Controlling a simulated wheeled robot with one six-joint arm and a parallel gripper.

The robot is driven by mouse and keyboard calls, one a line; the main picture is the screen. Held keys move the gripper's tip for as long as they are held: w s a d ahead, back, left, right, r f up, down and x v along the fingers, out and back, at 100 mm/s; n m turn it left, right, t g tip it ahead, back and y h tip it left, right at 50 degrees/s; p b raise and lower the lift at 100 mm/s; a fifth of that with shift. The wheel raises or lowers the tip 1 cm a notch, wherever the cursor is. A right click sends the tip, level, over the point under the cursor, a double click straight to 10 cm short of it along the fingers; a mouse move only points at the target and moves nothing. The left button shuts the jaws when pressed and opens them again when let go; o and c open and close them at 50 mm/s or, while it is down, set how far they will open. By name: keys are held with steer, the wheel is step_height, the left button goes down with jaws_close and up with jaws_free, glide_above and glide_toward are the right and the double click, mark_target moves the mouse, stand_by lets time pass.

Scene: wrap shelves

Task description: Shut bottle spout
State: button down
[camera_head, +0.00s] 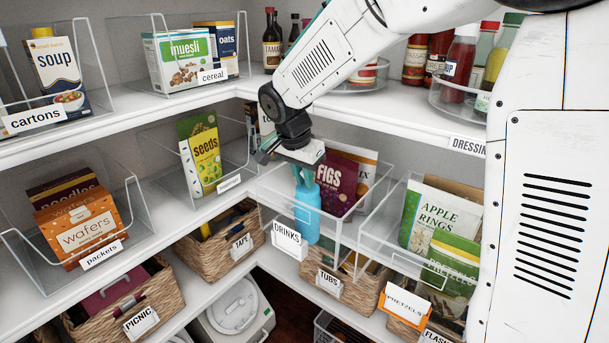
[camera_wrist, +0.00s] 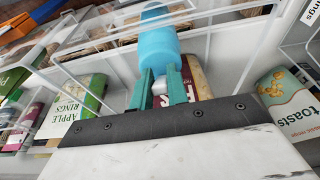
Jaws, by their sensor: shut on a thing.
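In the wrist view my gripper (camera_wrist: 165,78) is shut on the top of the blue bottle (camera_wrist: 155,42). A small pale piece, apparently the spout (camera_wrist: 159,87), shows between the fingers. Whether the spout is open or shut cannot be told.
An apple rings bag (camera_head: 433,216) is in a bin to the right, and a seeds bag (camera_head: 202,155) in one to the left. The upper shelf (camera_head: 215,96) is close to my arm.

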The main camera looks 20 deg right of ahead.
steer(key=c, duration=1.4)
jaws_free()
steer(key=shift+o, duration=0.2)
steer(key=shift+r, duration=0.1)
steer(key=v, duration=0.7)
steer(key=shift+r, duration=0.35)
steer(key=shift+a, duration=0.1)
